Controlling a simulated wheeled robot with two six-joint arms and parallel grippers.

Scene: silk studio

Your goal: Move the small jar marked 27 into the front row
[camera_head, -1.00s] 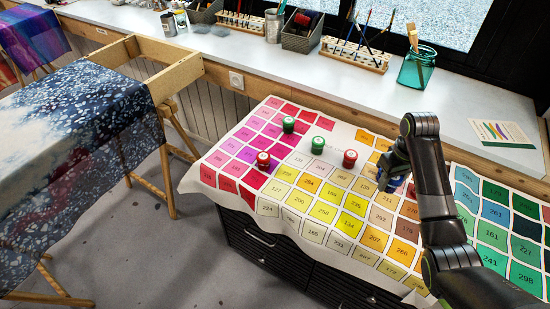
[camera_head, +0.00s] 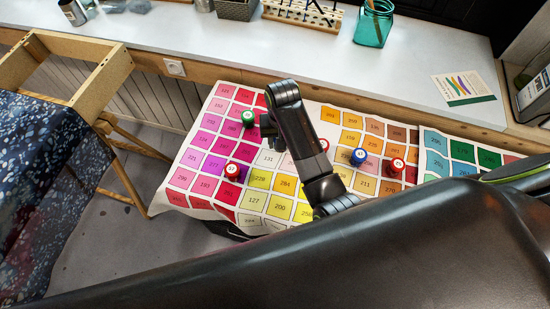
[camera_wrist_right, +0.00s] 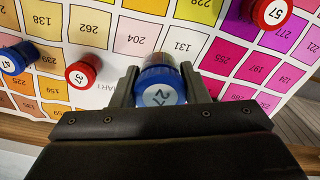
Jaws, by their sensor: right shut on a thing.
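A blue-lidded small jar marked 27 (camera_wrist_right: 160,92) sits between the fingers of my right gripper (camera_wrist_right: 160,78) in the right wrist view. The gripper is shut on it. In the head view my right gripper (camera_head: 267,125) is over the back left part of the colour chart (camera_head: 254,201), just right of a green-lidded jar (camera_head: 248,118); jar 27 is hidden there. I cannot tell whether it touches the chart. A red jar marked 57 (camera_head: 232,170) stands nearer the front left. My left gripper is not in view.
Right of my arm stand a red jar marked 37 (camera_head: 323,144), a blue jar marked 47 (camera_head: 358,156) and another red jar (camera_head: 396,167). A teal glass (camera_head: 373,26) is on the back counter. My dark arm link covers the front of the chart.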

